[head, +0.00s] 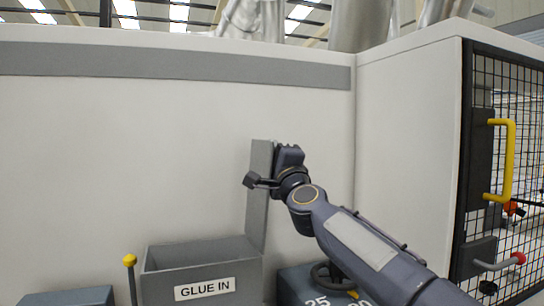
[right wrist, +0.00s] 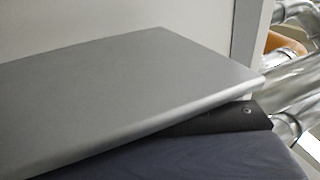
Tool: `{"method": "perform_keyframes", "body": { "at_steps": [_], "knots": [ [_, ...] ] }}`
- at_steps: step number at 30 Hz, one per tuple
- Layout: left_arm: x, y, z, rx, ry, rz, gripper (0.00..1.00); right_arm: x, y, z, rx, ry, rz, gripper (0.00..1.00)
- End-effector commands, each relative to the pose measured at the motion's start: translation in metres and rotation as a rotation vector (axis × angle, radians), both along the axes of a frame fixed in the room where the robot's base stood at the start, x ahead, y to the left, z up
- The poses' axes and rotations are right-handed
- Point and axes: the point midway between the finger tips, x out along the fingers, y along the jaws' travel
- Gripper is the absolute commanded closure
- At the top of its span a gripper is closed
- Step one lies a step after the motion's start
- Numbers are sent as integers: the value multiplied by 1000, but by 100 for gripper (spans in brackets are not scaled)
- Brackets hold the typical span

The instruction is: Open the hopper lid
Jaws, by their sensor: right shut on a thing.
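The hopper (head: 205,270) is a grey open-topped box with a GLUE IN label on its front, low in the head view. Its grey lid (head: 259,190) stands nearly upright at the hopper's right side, and the hopper's mouth is uncovered. My right gripper (head: 280,158) is shut on the lid near its upper end; the fingertips are partly hidden. In the right wrist view the lid (right wrist: 120,95) fills much of the picture as a flat grey panel, with a dark gripper part below its edge. My left gripper is not in view.
A white machine wall (head: 150,150) with a grey stripe stands behind. A mesh door with a yellow handle (head: 510,160) is at the right. A yellow-knobbed lever (head: 130,262) stands left of the hopper. A dark block with a handwheel (head: 333,275) lies below my right arm.

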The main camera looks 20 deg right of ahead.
Motion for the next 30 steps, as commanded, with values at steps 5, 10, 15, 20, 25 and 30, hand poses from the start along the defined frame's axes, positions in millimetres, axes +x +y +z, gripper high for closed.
{"method": "perform_keyframes", "body": {
  "at_steps": [5, 10, 15, 20, 25, 30],
  "knots": [
    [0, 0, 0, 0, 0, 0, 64, 0, -1, 1, -1, -2, -3, 65],
    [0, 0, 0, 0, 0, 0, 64, 0, 0, 1, -1, -1, -2, 49],
    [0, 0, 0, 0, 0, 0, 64, 0, 0, 0, -2, -1, -1, 49],
    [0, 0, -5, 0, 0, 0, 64, -8, 0, -4, -2, -1, -1, 49],
    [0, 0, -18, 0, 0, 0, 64, -35, 1, -16, -2, -3, -1, 49],
    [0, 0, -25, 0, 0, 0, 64, -59, 2, -25, -2, -3, -2, 49]
  ]
}}
